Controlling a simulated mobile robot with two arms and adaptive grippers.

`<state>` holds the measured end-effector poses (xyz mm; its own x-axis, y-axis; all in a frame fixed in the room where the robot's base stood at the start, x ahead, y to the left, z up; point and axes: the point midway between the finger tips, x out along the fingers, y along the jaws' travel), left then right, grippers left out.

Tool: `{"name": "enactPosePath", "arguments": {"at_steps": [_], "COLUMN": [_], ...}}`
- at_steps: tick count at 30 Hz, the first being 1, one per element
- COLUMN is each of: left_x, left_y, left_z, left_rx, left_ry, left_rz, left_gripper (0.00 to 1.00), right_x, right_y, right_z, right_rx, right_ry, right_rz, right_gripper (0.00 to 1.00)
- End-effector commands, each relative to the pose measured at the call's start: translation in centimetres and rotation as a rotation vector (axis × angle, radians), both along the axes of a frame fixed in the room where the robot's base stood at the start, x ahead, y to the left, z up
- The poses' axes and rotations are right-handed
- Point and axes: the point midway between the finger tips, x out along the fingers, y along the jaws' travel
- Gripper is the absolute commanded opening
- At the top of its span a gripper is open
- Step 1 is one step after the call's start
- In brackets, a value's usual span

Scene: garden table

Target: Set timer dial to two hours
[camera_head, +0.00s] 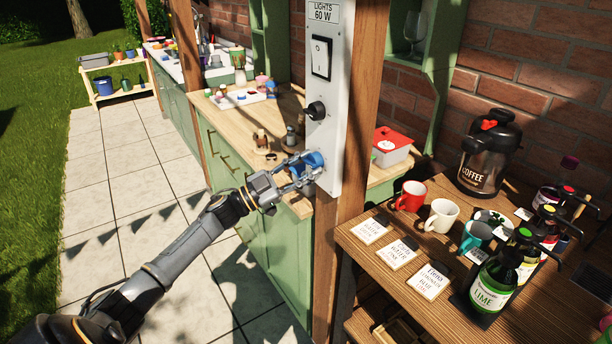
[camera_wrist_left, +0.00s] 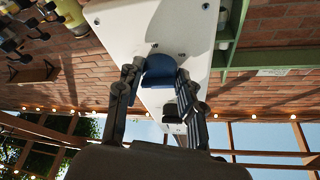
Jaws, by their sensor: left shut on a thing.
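The timer dial (camera_head: 308,163) is a blue knob low on a white control panel (camera_head: 326,112) fixed to a wooden post. My left gripper (camera_head: 300,170) comes in from the left and is shut on the dial. In the left wrist view the blue dial (camera_wrist_left: 160,72) sits between the two fingertips of my left gripper (camera_wrist_left: 158,76), against the white panel. Small marks show on the panel around the dial, but they are too small to read. The dial's pointer direction cannot be told. My right gripper is not in view.
Above the dial are a black knob (camera_head: 316,110) and a light switch (camera_head: 321,57) labelled "LIGHTS 60 W". At the right, a wooden table (camera_head: 372,262) holds mugs, cards, bottles and a coffee dispenser (camera_head: 488,150). A green counter (camera_head: 262,235) stands behind the post. The tiled path is clear.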

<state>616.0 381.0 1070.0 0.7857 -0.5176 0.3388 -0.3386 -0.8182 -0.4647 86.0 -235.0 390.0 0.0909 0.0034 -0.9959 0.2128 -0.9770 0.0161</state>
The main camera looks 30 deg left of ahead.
Motion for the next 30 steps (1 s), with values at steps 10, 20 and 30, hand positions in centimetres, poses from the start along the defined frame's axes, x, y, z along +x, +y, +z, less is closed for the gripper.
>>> {"name": "enactPosePath", "arguments": {"at_steps": [10, 20, 30], "left_x": [0.1, 0.1, 0.2], "left_y": [0.3, 0.4, 0.3], "left_z": [0.1, 0.3, 0.4], "left_rx": [0.272, 0.421, 0.462], "left_ry": [-0.113, -0.174, -0.191], "left_rz": [-0.001, 0.000, -0.001], "left_gripper": [0.06, 0.06, 0.06], "right_x": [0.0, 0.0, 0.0], "right_y": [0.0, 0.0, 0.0], "right_z": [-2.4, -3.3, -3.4], "right_rx": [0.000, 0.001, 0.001], "right_ry": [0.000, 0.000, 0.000], "right_rz": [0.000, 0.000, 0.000], "right_gripper": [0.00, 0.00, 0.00]}}
